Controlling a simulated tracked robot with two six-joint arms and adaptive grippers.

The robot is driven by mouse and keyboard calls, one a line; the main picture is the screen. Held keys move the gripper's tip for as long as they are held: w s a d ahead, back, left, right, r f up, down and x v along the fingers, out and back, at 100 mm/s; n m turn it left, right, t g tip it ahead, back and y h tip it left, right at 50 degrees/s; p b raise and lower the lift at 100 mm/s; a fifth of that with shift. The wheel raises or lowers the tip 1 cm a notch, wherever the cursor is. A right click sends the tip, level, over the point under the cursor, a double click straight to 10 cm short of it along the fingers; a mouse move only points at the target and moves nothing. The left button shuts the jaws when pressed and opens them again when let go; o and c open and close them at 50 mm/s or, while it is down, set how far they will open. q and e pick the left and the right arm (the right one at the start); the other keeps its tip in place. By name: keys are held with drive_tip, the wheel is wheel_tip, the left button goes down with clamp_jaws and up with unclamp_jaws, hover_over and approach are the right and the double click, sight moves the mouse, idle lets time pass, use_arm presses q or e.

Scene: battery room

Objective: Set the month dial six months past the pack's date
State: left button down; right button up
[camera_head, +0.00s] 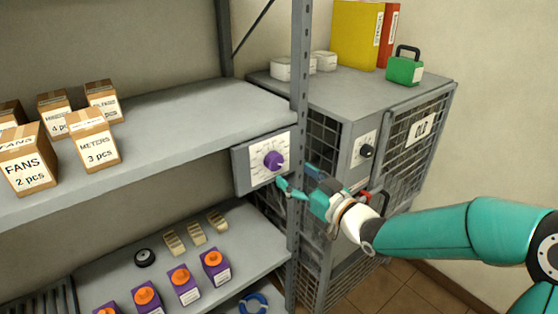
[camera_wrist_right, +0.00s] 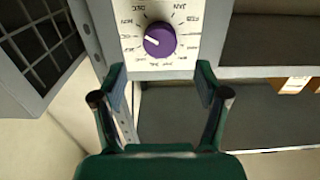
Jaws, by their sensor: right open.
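The month dial is a purple knob (camera_head: 273,160) on a white plate with month marks, fixed to a grey box on the shelf edge. The knob (camera_wrist_right: 160,40) also shows in the right wrist view, its white mark pointing left; I cannot surely read the month there. My right gripper (camera_head: 297,181) is open just right of and below the knob. In the wrist view its fingers (camera_wrist_right: 160,82) are spread below the knob, apart from it. Several purple packs with orange tops (camera_head: 183,284) stand on the lower shelf; their dates are too small to read. My left gripper is not in view.
A wire-fronted cabinet (camera_head: 330,115) with a black knob (camera_head: 367,151) stands right of the dial. Cartons (camera_head: 95,140) are on the upper shelf. A green box (camera_head: 404,68), binders (camera_head: 357,35) and white items (camera_head: 293,68) are on the cabinet.

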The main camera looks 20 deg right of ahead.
sight(275, 167)
drive_tip(key=p+x, duration=0.1)
drive_tip(key=x, duration=0.5)
drive_tip(key=shift+w+a, duration=0.1)
drive_tip(key=shift+w, duration=0.2)
drive_tip(key=c, duration=1.2)
drive_tip(key=shift+o, duration=0.2)
drive_tip(key=shift+f+n+b, duration=0.2)
drive_tip(key=shift+n+b, duration=0.1)
drive_tip(key=shift+b, duration=0.3)
drive_tip(key=n+b, duration=0.4)
drive_tip(key=b, duration=0.3)
drive_tip(key=n+b, duration=0.5)
drive_tip(key=b, duration=0.2)
drive_tip(key=shift+s+a+f+n, duration=0.1)
drive_tip(key=shift+a+f+n, duration=0.1)
drive_tip(key=shift+n, duration=0.1)
drive_tip(key=n+b, duration=0.2)
drive_tip(key=shift+n, duration=0.3)
drive_tip(key=shift+a+n+b, duration=0.1)
drive_tip(key=shift+n+b, duration=0.8)
drive_tip(key=shift+n, duration=0.7)
drive_tip(key=shift+f, duration=0.1)
